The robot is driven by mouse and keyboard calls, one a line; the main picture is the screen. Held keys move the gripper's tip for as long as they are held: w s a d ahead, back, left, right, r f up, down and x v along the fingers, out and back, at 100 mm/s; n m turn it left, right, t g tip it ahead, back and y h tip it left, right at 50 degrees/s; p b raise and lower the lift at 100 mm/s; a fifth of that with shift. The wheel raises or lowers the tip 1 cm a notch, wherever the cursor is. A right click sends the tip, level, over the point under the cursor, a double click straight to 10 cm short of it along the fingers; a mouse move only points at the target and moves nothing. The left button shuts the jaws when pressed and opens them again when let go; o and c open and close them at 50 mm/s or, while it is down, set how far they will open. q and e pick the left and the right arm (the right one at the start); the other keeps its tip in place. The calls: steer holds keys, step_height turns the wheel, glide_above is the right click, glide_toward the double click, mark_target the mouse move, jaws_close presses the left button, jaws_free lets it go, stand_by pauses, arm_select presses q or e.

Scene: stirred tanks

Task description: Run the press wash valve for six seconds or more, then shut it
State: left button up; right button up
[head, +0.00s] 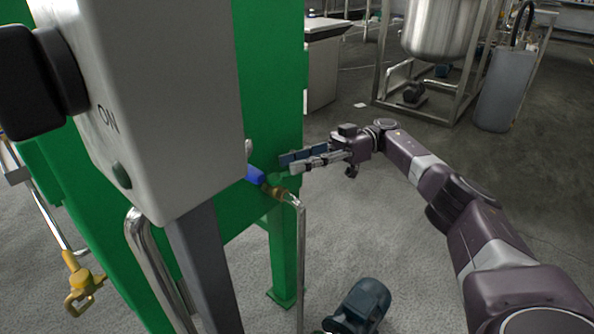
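A small valve with a blue handle (255,175) and a brass body (275,191) sits by the side of the green press frame (270,70). A thin metal pipe (301,250) runs down from the brass body. My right gripper (287,164) reaches in from the right, its fingers pointing left, just right of and above the valve in the picture. No contact with the handle shows. Its two fingers lie side by side, and whether they are spread or shut is unclear. Nothing shows held in it. My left gripper is out of view. Any water flow is not visible.
A grey control box (165,110) marked ON, with a black knob (40,80), fills the near left. A yellow valve (80,288) hangs at lower left. A dark motor (362,305) stands on the floor below. A steel tank (440,28) stands behind. Floor at right is open.

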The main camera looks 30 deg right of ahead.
step_height(320, 180, up, 7)
steer(key=shift+r, duration=0.2)
